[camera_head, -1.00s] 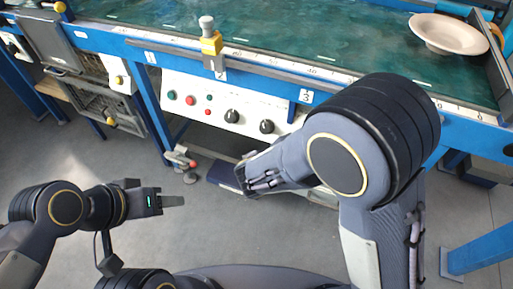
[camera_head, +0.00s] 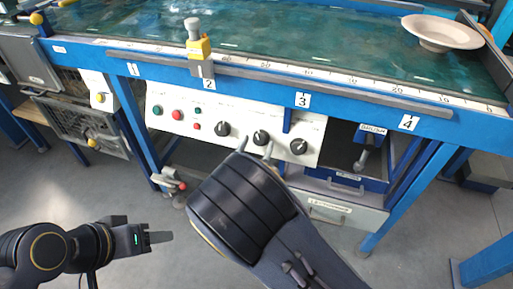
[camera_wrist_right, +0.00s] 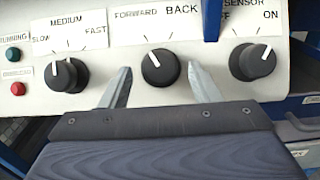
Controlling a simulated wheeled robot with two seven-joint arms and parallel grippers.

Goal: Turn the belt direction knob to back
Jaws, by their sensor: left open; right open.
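The belt direction knob (camera_wrist_right: 160,68) is the black middle knob on the white control panel, under the FORWARD and BACK labels. Its white mark points up and slightly left, toward the FORWARD side. It also shows in the head view (camera_head: 261,138). My right gripper (camera_wrist_right: 159,72) is open, with one finger on each side of this knob and visible gaps between fingers and knob. In the head view the right gripper (camera_head: 256,147) is mostly hidden behind its own wrist. My left gripper (camera_head: 160,237) is open and empty, low at the left, away from the panel.
The speed knob (camera_wrist_right: 66,74) is left of the belt knob and the sensor knob (camera_wrist_right: 252,62) is right of it. Green and red buttons (camera_head: 177,114) sit further left. A plate (camera_head: 442,33) rests on the green belt above. A drawer unit (camera_head: 335,208) stands below right.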

